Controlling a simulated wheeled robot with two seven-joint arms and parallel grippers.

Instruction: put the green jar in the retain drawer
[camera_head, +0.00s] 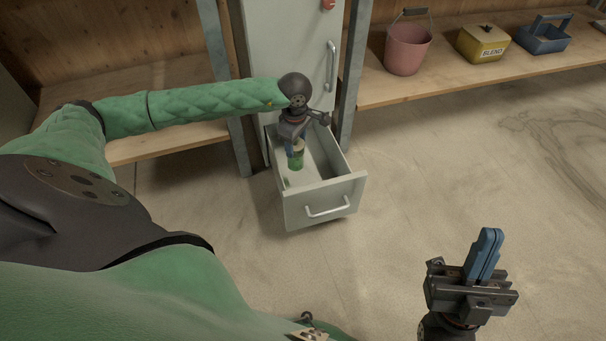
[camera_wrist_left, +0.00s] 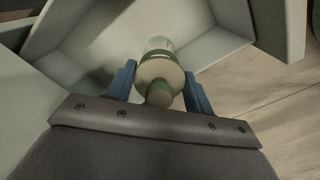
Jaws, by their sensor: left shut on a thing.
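The green jar (camera_head: 296,162) is in my left gripper (camera_head: 295,150), low inside the open drawer (camera_head: 322,200) of the pale cabinet. I cannot tell whether the jar's base touches the drawer floor. My right gripper (camera_head: 484,255) is away at the lower right, its blue fingers close together with nothing seen between them.
The pale cabinet (camera_head: 288,45) stands between metal posts behind the drawer. On the right shelf (camera_head: 450,72) are a pink bucket (camera_head: 407,50), a yellow BLEND box (camera_head: 483,43) and a blue caddy (camera_head: 543,38). A wooden shelf (camera_head: 170,138) lies left. The floor right of the drawer is clear.

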